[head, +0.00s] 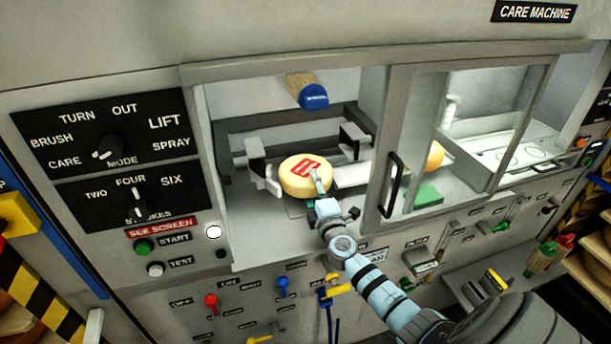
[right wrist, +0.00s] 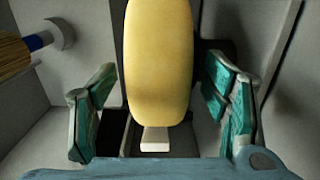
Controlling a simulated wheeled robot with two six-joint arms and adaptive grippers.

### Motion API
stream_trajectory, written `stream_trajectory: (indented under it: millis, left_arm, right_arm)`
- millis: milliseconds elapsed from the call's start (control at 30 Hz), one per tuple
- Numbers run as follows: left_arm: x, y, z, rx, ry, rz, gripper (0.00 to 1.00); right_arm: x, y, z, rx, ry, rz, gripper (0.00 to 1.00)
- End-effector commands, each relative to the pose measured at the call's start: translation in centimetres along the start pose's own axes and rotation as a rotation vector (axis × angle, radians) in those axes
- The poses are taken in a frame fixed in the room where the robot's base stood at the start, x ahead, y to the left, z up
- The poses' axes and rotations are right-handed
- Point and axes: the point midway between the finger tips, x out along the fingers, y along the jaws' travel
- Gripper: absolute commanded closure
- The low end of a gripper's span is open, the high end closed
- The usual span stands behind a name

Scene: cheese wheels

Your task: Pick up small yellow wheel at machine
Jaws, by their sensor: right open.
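A small yellow wheel (head: 301,184) with a red mark on its top rests in the open bay of the care machine (head: 200,100). My right gripper (head: 318,186) reaches into the bay from the front, at the wheel's near right edge. In the right wrist view the wheel (right wrist: 158,65) stands between the two open teal fingers of the gripper (right wrist: 163,110), with a gap on each side. A pale block (right wrist: 155,139) shows below the wheel there. My left gripper is not in view.
A brush with a blue end (head: 313,97) hangs above the wheel. Dark brackets stand around the wheel. A sliding window with a black handle (head: 391,184) is at the right; another yellow round thing (head: 435,155) shows behind it. Knobs and levers line the front panel below.

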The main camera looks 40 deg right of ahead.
Motion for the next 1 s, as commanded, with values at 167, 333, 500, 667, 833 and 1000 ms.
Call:
stream_trajectory:
  millis: [167,333,500,667,833,1000]
  left_arm:
    - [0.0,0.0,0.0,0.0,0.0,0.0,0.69]
    - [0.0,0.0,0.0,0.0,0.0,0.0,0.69]
    - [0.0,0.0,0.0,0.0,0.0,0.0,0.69]
    - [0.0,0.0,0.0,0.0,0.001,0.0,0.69]
    - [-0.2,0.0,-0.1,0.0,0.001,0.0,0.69]
    - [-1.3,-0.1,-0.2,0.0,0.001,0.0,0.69]
  right_arm:
    - [0.0,0.0,0.0,0.0,0.0,0.0,0.55]
    - [0.0,0.0,0.0,0.0,0.0,0.0,0.82]
    - [-0.1,0.0,0.0,0.0,0.0,0.0,1.0]
    - [0.0,0.3,0.0,0.0,0.0,0.005,1.0]
    - [-0.1,0.4,0.0,0.0,0.0,0.005,1.0]
    - [-0.4,1.9,0.0,0.0,0.001,0.005,1.0]
